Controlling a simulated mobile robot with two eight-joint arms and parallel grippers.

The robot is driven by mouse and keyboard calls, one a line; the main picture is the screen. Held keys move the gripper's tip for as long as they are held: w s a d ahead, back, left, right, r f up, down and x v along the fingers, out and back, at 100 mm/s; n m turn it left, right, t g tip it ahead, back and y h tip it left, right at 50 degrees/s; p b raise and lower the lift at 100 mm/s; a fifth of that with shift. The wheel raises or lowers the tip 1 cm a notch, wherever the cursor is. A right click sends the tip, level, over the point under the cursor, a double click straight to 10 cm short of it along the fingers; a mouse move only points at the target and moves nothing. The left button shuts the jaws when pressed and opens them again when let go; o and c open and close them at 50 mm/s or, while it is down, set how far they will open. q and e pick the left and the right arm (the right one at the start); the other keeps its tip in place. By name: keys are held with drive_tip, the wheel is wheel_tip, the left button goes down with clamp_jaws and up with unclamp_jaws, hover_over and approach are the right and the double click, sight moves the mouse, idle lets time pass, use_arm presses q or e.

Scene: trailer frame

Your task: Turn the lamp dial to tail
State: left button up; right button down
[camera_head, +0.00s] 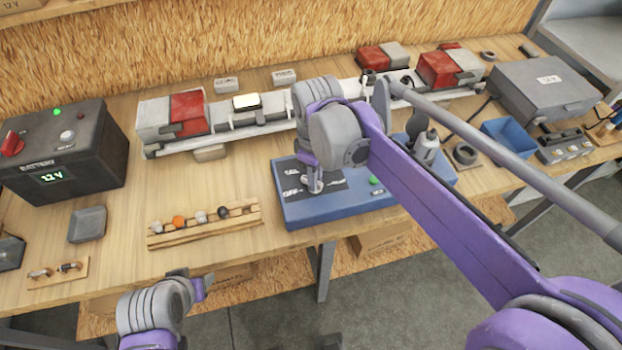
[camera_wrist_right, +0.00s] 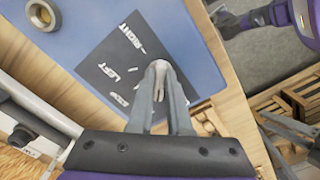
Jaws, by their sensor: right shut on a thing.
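The blue control box (camera_head: 335,212) stands at the front of the bench, with a dark label plate (camera_head: 287,178) on its top. In the right wrist view the plate (camera_wrist_right: 112,62) reads RIGHT, LEFT and STOP in white. The pale lamp dial (camera_wrist_right: 160,68) stands on the plate, partly covered by my fingers. My right gripper (camera_wrist_right: 160,92) is shut on the dial from above; in the head view the gripper (camera_head: 314,185) hides most of it. I cannot read which label the dial points to. My left gripper (camera_head: 204,284) hangs in front of the bench edge, away from the box; its jaws are unclear.
A wooden rack with small bulbs (camera_head: 205,224) lies left of the box. A battery (camera_head: 65,155) stands at far left. A light bar with red lamps (camera_head: 188,113) runs behind. A blue bin (camera_head: 508,138) and a grey case (camera_head: 545,90) are at right.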

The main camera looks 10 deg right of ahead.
drive_tip(key=shift+m, duration=0.6)
